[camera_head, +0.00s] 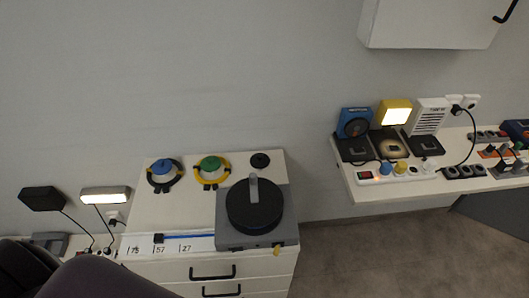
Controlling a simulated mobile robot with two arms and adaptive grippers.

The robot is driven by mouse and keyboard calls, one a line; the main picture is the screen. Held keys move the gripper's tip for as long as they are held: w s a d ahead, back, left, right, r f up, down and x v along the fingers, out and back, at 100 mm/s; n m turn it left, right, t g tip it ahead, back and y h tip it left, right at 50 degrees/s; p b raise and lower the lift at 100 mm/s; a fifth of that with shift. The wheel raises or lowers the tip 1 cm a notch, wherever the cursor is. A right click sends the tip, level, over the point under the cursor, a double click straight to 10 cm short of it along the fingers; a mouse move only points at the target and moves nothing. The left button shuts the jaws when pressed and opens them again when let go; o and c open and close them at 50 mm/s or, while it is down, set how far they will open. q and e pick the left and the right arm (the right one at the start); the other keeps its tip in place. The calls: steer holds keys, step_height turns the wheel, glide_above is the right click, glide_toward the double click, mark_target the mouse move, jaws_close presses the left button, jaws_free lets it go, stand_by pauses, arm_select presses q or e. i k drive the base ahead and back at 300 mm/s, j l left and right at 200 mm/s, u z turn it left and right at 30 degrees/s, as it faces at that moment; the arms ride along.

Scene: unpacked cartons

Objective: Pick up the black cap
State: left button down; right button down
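A small flat black disc (260,160), which looks like the black cap, lies at the back right of the white drawer cabinet top (140,205). To its left are a green cap (210,163) in a yellow and black ring and a blue cap (162,166) in a dark ring. A larger black round piece (240,216) with an upright grey handle sits on a grey box in front of the disc. Dark rounded shapes at the bottom left look like part of my arm. Neither gripper shows, and nothing touches the disc.
The grey box (228,241) fills the cabinet's front right. A numbered strip (200,243) lies left of it. Two lamps (42,199) (105,195) stand at the left. A white shelf (375,192) with devices and cables is at the right, below a wall cabinet (425,25).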

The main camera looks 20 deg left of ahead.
mark_target(259, 160)
steer(key=i+l+u, duration=0.25)
steer(key=l, duration=0.2)
steer(key=l+u, duration=0.25)
steer(key=l, duration=0.15)
steer(key=l+u, duration=0.25)
steer(key=l, duration=0.2)
steer(key=i, duration=0.05)
